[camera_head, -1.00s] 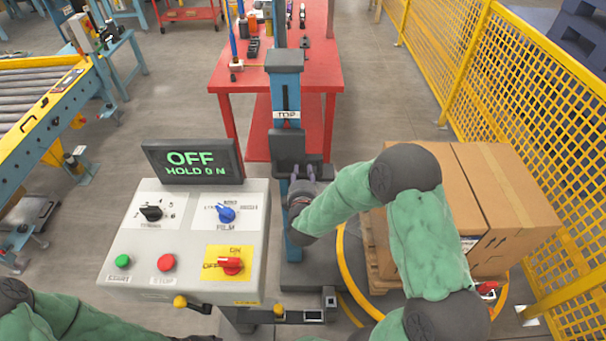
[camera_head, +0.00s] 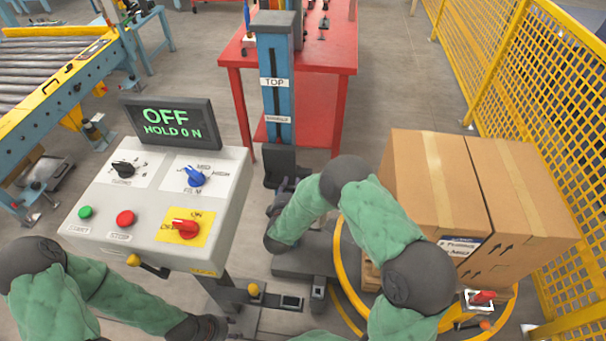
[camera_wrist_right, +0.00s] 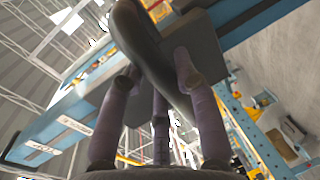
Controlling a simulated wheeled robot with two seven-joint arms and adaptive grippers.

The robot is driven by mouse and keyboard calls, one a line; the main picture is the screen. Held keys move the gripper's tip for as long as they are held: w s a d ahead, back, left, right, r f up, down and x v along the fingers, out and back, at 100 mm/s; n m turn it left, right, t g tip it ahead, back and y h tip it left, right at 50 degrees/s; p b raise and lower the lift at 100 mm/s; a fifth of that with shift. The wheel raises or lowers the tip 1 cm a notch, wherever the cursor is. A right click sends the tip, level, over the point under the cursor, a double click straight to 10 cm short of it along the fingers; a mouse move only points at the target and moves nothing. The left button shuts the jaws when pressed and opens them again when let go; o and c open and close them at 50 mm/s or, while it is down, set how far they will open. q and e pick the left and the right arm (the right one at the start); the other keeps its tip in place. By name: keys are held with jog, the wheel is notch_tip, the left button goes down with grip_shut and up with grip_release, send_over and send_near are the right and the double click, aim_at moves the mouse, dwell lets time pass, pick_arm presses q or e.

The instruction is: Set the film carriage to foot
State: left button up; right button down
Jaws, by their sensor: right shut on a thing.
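The film carriage (camera_head: 281,163) is a dark grey block on the front of the blue mast (camera_head: 274,55), below the TOP and lower middle labels. In the right wrist view its dark curved handle (camera_wrist_right: 145,45) passes between my fingers. My right gripper (camera_head: 284,186) is shut on this handle; it also shows in the right wrist view (camera_wrist_right: 157,80). The foot mark is not visible, hidden behind the carriage or my arm. My left gripper (camera_head: 212,328) is low by the panel's underside, and its fingers cannot be made out.
A control panel (camera_head: 140,205) with knobs and buttons stands left of the mast; its display (camera_head: 170,122) reads OFF, HOLD ON. Boxes (camera_head: 430,180) stand on the pallet at right, inside a yellow ring (camera_head: 345,280). A yellow fence (camera_head: 540,110) and a red table (camera_head: 330,60) stand beyond.

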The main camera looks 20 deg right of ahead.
notch_tip(320, 180, down, 8)
jog(key=b, duration=0.2)
jog(key=shift+s, duration=0.15)
jog(key=shift+f, duration=0.1)
jog(key=c, duration=0.9)
grip_release()
jog(key=shift+f, duration=0.1)
jog(key=shift+a, duration=0.1)
jog(key=v, duration=1.1)
jog(key=shift+s+a+r, duration=0.2)
jog(key=shift+s+r, duration=0.1)
